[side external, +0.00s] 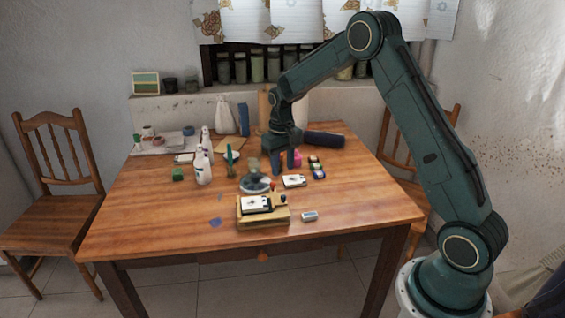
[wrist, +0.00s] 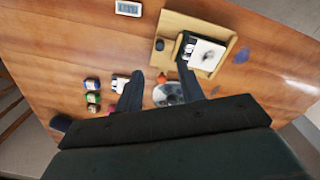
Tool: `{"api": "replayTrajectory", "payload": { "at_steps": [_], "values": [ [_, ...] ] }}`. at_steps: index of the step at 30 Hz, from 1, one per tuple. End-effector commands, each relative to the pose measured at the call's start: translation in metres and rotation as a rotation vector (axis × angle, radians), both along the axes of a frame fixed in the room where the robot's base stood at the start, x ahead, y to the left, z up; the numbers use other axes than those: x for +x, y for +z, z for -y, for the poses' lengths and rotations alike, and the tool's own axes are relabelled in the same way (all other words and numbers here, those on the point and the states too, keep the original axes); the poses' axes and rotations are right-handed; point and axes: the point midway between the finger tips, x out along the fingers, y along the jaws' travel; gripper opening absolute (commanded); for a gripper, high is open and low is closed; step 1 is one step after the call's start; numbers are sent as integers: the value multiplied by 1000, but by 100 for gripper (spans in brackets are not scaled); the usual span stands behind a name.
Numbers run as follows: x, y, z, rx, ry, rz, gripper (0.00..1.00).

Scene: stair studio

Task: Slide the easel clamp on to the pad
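A wooden easel (side external: 262,216) lies near the front of the table, with a white pad (side external: 256,203) on top bearing a dark mark. In the wrist view the easel (wrist: 175,22) and pad (wrist: 207,54) are at upper right. A dark piece lies along one pad edge; I cannot tell whether it is the clamp. My gripper (side external: 285,172) points down behind and right of the easel, apart from it. In the wrist view its two fingers (wrist: 158,80) are spread, with nothing held between them. The right finger overlaps the view near the easel's edge.
A round clear dish (side external: 256,184) stands behind the easel; a small white card (side external: 294,181) and several paint jars (side external: 316,167) are to its right. A white bottle (side external: 203,168) stands left. A small grey device (side external: 310,216) lies right of the easel.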

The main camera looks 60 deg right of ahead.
Motion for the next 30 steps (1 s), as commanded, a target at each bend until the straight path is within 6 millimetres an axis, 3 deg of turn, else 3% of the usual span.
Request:
{"api": "replayTrajectory", "payload": {
  "at_steps": [18,30],
  "values": [
    [-1,-89,2,1,-1,-3,39],
    [-1,-104,2,0,-1,0,39]
  ]
}}
